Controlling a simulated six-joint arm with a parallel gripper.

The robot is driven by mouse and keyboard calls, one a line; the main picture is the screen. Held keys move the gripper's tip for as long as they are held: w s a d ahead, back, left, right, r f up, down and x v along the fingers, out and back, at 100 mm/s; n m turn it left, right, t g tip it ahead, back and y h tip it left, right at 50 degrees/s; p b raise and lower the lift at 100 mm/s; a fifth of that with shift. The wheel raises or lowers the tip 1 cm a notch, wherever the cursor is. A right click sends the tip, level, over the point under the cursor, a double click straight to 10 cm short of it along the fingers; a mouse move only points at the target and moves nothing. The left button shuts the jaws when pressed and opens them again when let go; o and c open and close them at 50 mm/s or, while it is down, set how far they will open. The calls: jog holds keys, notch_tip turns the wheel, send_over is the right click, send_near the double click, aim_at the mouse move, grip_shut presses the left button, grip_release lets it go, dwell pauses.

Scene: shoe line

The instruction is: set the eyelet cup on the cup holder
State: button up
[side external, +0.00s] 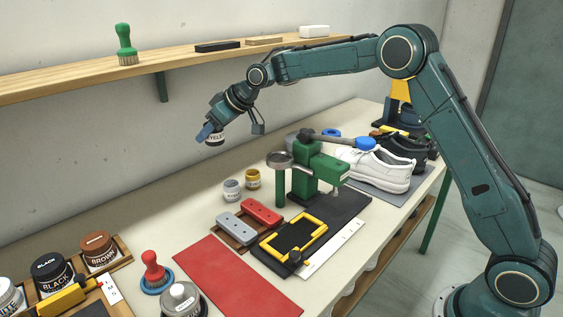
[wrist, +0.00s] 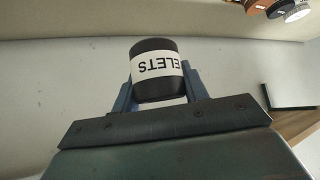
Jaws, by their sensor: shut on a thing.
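The eyelet cup (wrist: 157,75) is a small dark cup with a white label that reads "ELETS" upside down in the wrist view. My gripper (wrist: 158,92) is shut on it, one blue finger on each side. In the side external view the cup (side external: 215,138) hangs from my gripper (side external: 208,132) high above the back of the bench, near the wall. The cup holder may be the round metal dish on a green post (side external: 280,160) beside the green press; I cannot tell for sure. It stands lower and to the right of the cup, apart from it.
The green press (side external: 318,172) stands on a dark base. Two small pots (side external: 232,190) stand left of it. White shoes (side external: 378,170) lie to the right. A red mat (side external: 236,276) and polish jars (side external: 52,272) are in front. A wooden shelf (side external: 180,73) runs along the wall above.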

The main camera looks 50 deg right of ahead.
jog(key=s+d+r+m+t+h, duration=0.1)
jog(key=s+d+m+h, duration=0.4)
jog(key=s+d, duration=0.6)
jog(key=shift+d+m, duration=0.8)
jog(key=shift+d, duration=0.2)
jog(key=shift+f, duration=2.8)
jog(key=shift+f, duration=0.4)
jog(key=shift+r, duration=0.85)
jog(key=shift+f, duration=0.8)
jog(key=shift+r, duration=0.7)
dwell(0.3)
